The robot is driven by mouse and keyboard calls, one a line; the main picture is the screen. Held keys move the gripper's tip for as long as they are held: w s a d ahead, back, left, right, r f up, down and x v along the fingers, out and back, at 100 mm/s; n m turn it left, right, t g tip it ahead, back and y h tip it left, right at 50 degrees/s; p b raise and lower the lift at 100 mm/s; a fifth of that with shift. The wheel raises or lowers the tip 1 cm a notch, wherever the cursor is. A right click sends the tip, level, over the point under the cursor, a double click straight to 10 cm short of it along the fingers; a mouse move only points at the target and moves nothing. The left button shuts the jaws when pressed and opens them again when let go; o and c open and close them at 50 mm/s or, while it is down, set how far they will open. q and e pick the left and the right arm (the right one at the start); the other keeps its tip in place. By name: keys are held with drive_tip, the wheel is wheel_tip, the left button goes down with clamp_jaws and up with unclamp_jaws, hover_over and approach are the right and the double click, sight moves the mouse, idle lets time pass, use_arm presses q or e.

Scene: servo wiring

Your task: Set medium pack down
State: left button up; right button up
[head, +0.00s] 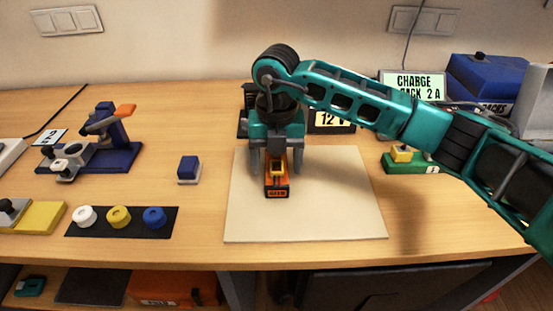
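The orange pack (276,187) with a dark labelled end and a yellow part on top sits on the pale mat (340,215), near its middle left. I take it to be the medium pack; its end label is too small to read. My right gripper (277,168) comes down over the back of the pack, one grey finger on each side. The fingers look spread wider than the pack, with small gaps at its sides. The gripper hides the back of the pack. My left gripper is not in view.
A dark unit with a "12 V" sign (332,120) stands behind my gripper. A green block (410,161) with a yellow top is right of the mat. Left are a small blue block (189,169), a black strip (120,222) with three coloured rings, and a blue fixture (105,152). The mat's front is clear.

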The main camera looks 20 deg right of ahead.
sight(277, 161)
drive_tip(key=shift+r, duration=0.1)
drive_tip(key=shift+r, duration=0.25)
wheel_tip(277, 161, up, 12)
drive_tip(key=shift+f, duration=0.15)
drive_tip(key=shift+s+f, duration=0.1)
idle(0.4)
